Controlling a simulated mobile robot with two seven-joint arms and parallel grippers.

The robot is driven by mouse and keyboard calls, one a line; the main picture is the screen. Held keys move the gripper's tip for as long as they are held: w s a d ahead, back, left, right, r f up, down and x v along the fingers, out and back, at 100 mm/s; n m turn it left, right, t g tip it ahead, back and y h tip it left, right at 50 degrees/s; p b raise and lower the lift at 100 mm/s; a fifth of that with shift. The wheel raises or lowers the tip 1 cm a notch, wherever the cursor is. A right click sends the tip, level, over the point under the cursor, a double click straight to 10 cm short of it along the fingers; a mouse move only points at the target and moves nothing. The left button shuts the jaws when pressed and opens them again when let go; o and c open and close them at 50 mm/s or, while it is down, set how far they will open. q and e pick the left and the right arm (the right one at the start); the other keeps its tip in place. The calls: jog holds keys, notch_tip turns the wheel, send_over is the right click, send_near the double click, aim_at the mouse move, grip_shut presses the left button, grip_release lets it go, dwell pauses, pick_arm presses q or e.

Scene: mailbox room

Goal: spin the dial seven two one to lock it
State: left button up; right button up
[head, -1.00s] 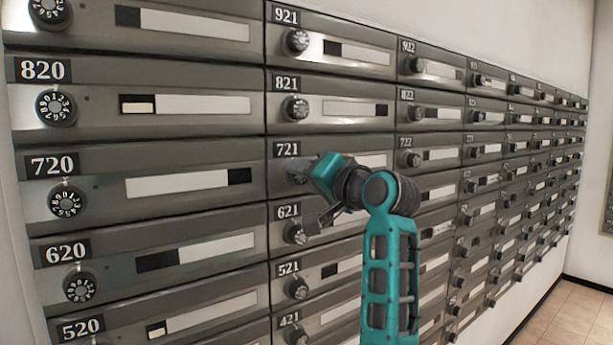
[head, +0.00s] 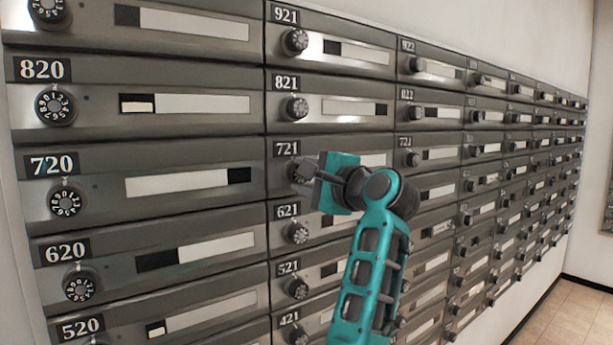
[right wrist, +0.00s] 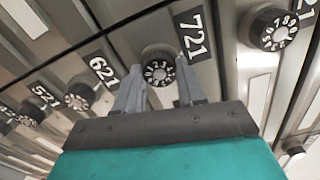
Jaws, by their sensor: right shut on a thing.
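The dial of box 721 (right wrist: 158,72) is a round black knob with white digits; it sits between the fingers in the right wrist view. The 721 label (head: 287,149) shows above it in the head view, where my gripper mostly hides the dial. My right gripper (right wrist: 160,80) is shut on this dial, one finger on each side. In the head view my right gripper (head: 301,180) reaches the dial from the right, its teal body covering part of the box 721 front. The dial's exact setting is too small to read surely. My left gripper is not in view.
Rows of metal mailboxes with similar dials fill the wall. The 821 dial (head: 295,107) is above and the 621 dial (head: 297,233) is close below my gripper. The 720 dial (head: 67,202) is to the left. Tiled floor (head: 560,318) is clear at the far right.

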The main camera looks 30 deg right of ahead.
jog(key=shift+f+m, duration=0.1)
jog(key=shift+m, duration=3.5)
jog(key=o, duration=1.1)
jog(key=shift+c, duration=0.2)
jog(key=s+d+b, duration=0.1)
jog(key=s, duration=1.1)
jog(key=shift+s+d, duration=0.4)
